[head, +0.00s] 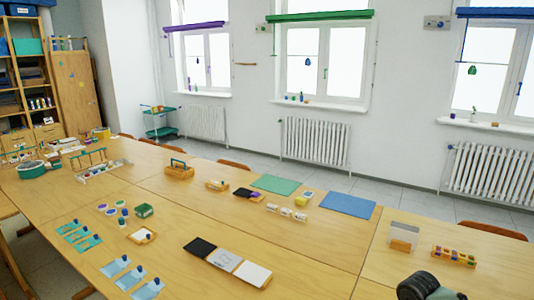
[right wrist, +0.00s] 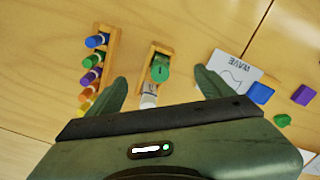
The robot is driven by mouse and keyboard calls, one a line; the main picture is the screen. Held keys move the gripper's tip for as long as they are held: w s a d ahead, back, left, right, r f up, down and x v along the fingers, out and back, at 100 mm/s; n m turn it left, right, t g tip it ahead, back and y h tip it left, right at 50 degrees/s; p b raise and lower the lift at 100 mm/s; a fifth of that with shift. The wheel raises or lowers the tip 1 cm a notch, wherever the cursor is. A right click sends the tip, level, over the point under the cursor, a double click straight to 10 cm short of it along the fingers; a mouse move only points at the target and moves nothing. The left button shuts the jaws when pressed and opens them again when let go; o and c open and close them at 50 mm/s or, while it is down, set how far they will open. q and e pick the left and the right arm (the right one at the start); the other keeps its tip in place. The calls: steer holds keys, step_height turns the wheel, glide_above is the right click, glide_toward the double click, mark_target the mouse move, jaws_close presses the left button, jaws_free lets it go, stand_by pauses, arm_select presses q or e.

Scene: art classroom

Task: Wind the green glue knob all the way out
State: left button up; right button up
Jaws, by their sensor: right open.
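The green glue knob (right wrist: 160,72) shows in the right wrist view at the near end of a small wooden holder (right wrist: 153,50). A pale tube with a label (right wrist: 149,97) lies in line with it, toward my gripper. My right gripper (right wrist: 161,79) is open, with one dark green finger on each side of the knob and clear gaps between. Whether the fingers are level with the knob or above it I cannot tell. In the head view only a dark part of my right arm shows at the bottom right; I cannot make out the knob there. My left gripper is not in view.
A wooden rack (right wrist: 97,70) of several coloured bottles stands left of the knob. A card marked WAVE (right wrist: 232,72), a blue block (right wrist: 260,93) and a purple block (right wrist: 304,95) lie to the right. In the head view a blue mat (head: 347,205) lies on the long table.

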steer(key=shift+r+n+p, duration=0.15)
steer(key=shift+n+p, duration=0.35)
steer(key=shift+n, duration=0.1)
steer(key=shift+n+p, duration=0.45)
steer(key=shift+n, duration=0.55)
steer(key=shift+n+p, duration=0.35)
steer(key=shift+n, duration=1.45)
steer(key=shift+f+b, duration=0.45)
steer(key=shift+f, duration=0.85)
steer(key=c, duration=1.6)
